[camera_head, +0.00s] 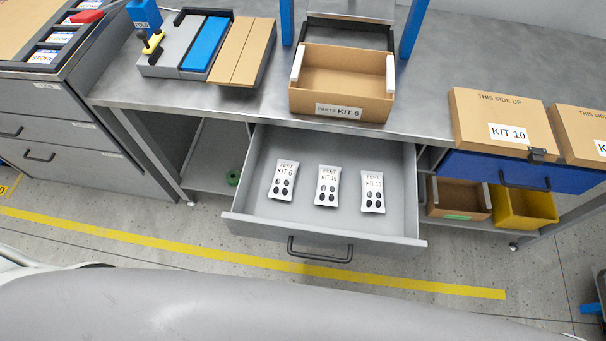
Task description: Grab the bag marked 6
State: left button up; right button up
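The bag marked KIT 6 (283,180) is white with dark round marks and lies in the open grey drawer (246,204). It is the leftmost of three similar bags. The middle bag (327,186) seems to read KIT 11. The right bag (373,192) has a label too small to read surely. The bags lie apart from one another with bare drawer floor around them. Neither gripper shows in the head view; only a grey part of my own body fills the bottom.
Above the drawer, an open cardboard box labelled KIT 6 (340,106) stands on the metal bench (425,106). A closed KIT 10 box (499,127) stands to its right. The drawer handle (320,256) juts toward me. Floor with a yellow line (150,240) lies in front.

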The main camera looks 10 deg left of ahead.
aim_at(282, 184)
jog(key=k+j+z, duration=0.15)
jog(key=j, duration=0.3)
jog(key=k+j+z, duration=0.1)
jog(key=j, duration=0.35)
jog(key=k+j+z, duration=0.15)
jog(key=j, duration=0.25)
jog(key=k+j+z, duration=0.1)
jog(key=k+j, duration=0.15)
jog(key=j, duration=0.15)
